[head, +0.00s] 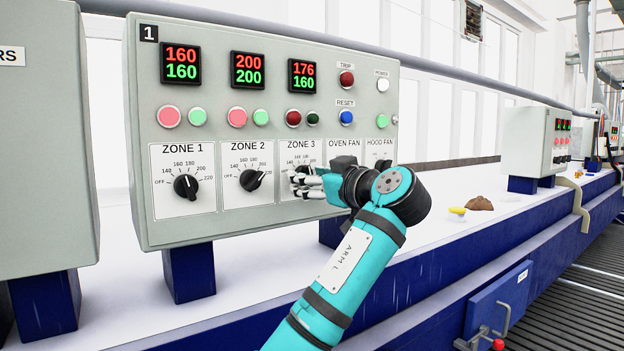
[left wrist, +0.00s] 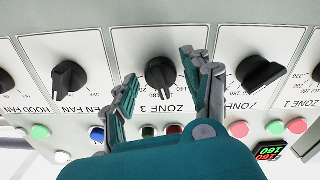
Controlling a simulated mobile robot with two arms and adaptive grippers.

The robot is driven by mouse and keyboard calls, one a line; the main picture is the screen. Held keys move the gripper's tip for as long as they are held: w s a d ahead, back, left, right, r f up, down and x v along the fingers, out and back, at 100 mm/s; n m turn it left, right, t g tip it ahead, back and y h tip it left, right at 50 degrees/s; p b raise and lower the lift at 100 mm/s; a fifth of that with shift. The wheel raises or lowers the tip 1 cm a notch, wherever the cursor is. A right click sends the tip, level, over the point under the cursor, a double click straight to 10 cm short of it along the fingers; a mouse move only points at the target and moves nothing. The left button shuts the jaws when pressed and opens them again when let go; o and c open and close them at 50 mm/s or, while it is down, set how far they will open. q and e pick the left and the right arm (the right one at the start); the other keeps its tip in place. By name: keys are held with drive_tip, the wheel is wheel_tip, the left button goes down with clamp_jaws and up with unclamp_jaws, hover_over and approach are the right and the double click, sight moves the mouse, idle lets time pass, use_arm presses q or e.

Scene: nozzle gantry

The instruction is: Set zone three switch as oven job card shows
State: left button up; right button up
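The oven control panel (head: 225,130) carries a zone 3 switch, a black rotary knob (left wrist: 160,74) on a white plate marked ZONE 3 (head: 300,146). In the head view my left gripper (head: 298,184) is in front of this plate and hides most of the knob. In the left wrist view the picture is upside down, and my left gripper (left wrist: 159,66) is open with one finger on each side of the knob, with gaps visible. The knob's setting is hard to read. The zone 3 display (head: 302,75) reads 176 over 160. No job card is legible in view. My right gripper is not in view.
The zone 2 knob (head: 254,180) and zone 1 knob (head: 186,186) are to the left; the oven fan and hood fan (head: 382,165) switches are to the right. A yellow object (head: 457,211) and a brown lump (head: 480,203) lie on the white surface farther right.

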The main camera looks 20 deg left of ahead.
use_arm(q)
drive_tip(key=shift+o, duration=0.2)
drive_tip(key=shift+s+d, duration=0.1)
drive_tip(key=v, duration=1.1)
drive_tip(key=shift+s+d, duration=0.25)
drive_tip(key=shift+d, duration=0.05)
